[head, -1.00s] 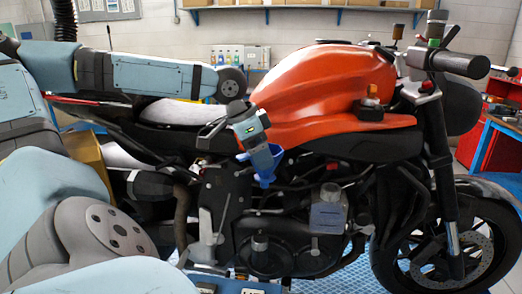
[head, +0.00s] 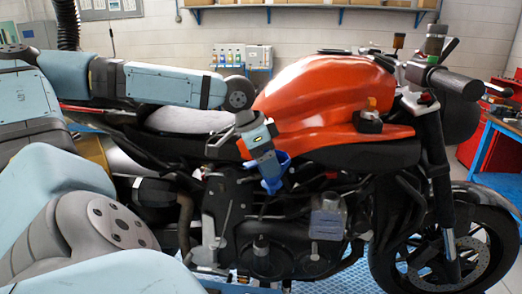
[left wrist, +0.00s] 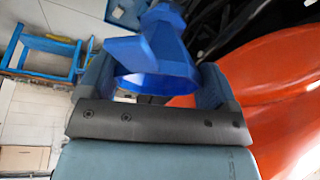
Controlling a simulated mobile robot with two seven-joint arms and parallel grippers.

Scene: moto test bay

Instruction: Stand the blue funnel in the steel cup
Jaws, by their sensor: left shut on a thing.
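The blue funnel (head: 272,183) hangs below my left gripper (head: 268,163), in front of the motorcycle's engine side. My left gripper is shut on the funnel. In the left wrist view the funnel (left wrist: 160,55) sits between the two fingers, its wide open mouth toward the camera and its narrow end pointing away. A small grey cylinder (head: 260,245) stands below the funnel, low by the engine; I cannot tell whether it is the steel cup. The funnel is well above it and apart from it. My right gripper does not show.
The motorcycle with its orange tank (head: 325,90) fills the middle, close to the held funnel. A translucent block-like container (head: 328,218) is right of the grey cylinder. A small amber-topped item (head: 370,120) is at the tank's side. A blue workbench (head: 495,130) stands at the right.

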